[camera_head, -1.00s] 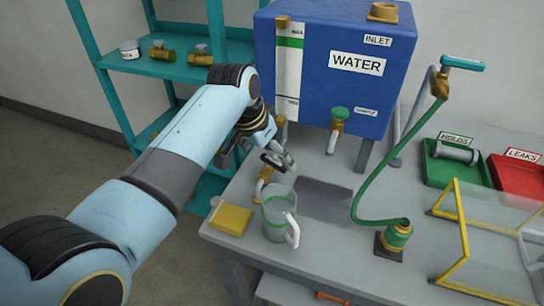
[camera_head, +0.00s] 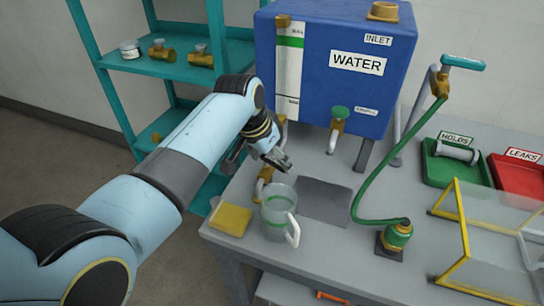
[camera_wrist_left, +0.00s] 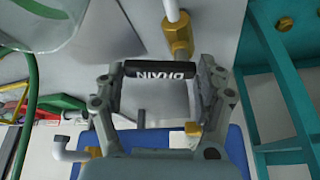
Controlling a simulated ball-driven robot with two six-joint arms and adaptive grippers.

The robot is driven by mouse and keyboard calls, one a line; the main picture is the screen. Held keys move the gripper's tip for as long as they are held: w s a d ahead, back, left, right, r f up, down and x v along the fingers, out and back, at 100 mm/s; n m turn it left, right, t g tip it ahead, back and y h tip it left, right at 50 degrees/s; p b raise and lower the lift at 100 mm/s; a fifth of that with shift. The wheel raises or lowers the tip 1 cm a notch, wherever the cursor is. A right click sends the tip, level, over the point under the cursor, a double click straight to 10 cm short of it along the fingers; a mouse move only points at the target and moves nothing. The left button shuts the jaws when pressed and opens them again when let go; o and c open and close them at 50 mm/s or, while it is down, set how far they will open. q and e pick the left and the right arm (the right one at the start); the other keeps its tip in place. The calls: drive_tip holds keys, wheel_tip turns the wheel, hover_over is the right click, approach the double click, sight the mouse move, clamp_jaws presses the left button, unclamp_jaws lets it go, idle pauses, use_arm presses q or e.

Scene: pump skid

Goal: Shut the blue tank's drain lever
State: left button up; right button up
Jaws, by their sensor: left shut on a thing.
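The blue tank (camera_head: 325,85), labelled WATER, stands at the back of the grey bench. Its drain lever (camera_wrist_left: 160,70) has a black grip marked DRAIN and shows between my left fingers in the left wrist view. My left gripper (camera_head: 279,160) is shut on this lever, in front of the tank's lower left; it also shows in the wrist view (camera_wrist_left: 160,85). The fingers hide the lever in the head view. A brass drain fitting (camera_head: 264,180) sits just below the gripper, and appears beside the lever in the wrist view (camera_wrist_left: 178,35). My right gripper is out of view.
A clear jug (camera_head: 277,222) stands close below the gripper, beside a yellow sponge (camera_head: 231,219). A green hose (camera_head: 366,180) curves across the bench to the right. A teal shelf (camera_head: 160,68) stands at left. Green (camera_head: 441,176) and red (camera_head: 512,182) trays lie at right.

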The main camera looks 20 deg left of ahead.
use_arm(q)
drive_tip(key=shift+w+d+r+n+y+p, duration=0.1)
drive_tip(key=shift+r+n+y+p, duration=0.1)
drive_tip(key=shift+n+p, duration=0.4)
drive_tip(key=shift+w+d+r+n+y+p, duration=0.1)
drive_tip(key=shift+n+y+p, duration=0.1)
drive_tip(key=shift+n+p, duration=0.35)
drive_tip(key=shift+w+f+n+y+p, duration=0.1)
drive_tip(key=shift+f+n+y+p, duration=0.1)
drive_tip(key=shift+n, duration=0.3)
drive_tip(key=shift+w+f+n+y+p, duration=0.1)
drive_tip(key=shift+n+y, duration=0.1)
drive_tip(key=shift+n, duration=0.25)
drive_tip(key=shift+t, duration=0.3)
drive_tip(key=o, duration=1.2)
